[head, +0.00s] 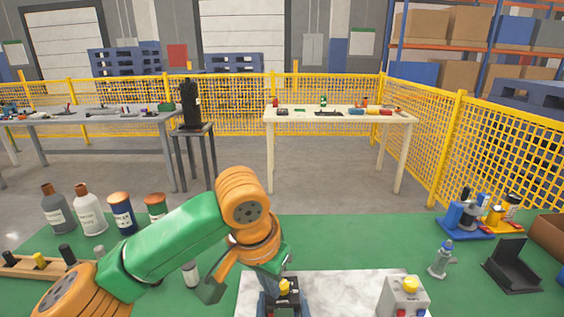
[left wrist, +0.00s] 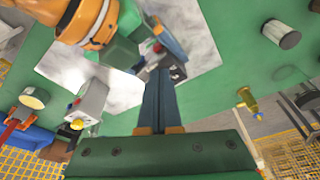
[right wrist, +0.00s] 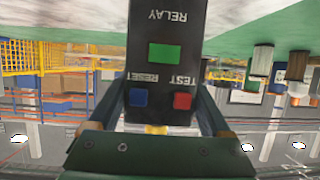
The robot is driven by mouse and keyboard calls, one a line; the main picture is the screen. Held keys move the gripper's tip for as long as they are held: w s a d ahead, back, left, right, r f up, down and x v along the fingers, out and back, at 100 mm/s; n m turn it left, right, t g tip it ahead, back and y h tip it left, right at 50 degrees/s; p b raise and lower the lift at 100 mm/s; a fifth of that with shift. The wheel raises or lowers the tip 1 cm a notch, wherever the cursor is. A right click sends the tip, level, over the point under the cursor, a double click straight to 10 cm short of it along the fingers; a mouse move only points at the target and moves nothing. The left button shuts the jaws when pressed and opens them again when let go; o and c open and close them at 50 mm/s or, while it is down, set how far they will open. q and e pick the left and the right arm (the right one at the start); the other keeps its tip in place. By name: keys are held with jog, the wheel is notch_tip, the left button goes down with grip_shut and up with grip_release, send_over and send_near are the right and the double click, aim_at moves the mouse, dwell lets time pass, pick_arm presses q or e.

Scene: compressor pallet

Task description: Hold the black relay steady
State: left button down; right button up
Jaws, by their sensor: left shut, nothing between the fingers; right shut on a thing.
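The black relay (right wrist: 165,65) shows close up in the right wrist view, with a green button, a blue RESET button and a red TEST button. My right gripper (right wrist: 165,98) is shut on it, one finger along each side. In the head view the relay (head: 287,299) is at the bottom edge, with a yellow knob on top. My left gripper (left wrist: 159,72) is shut and empty. Its fingertips are close to the relay (left wrist: 178,72) in the left wrist view; I cannot tell whether they touch. In the head view my left wrist hides most of that gripper.
A marble slab (head: 345,285) lies on the green table (head: 350,235). A white box with a yellow button (head: 404,296) stands on its right. Several bottles and cans (head: 90,208) stand at left.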

pick_arm(q)
jog(key=v, duration=0.3)
jog(key=w+v, duration=0.1)
jog(key=shift+s+d+r, duration=0.15)
jog(key=shift+d+r, duration=0.15)
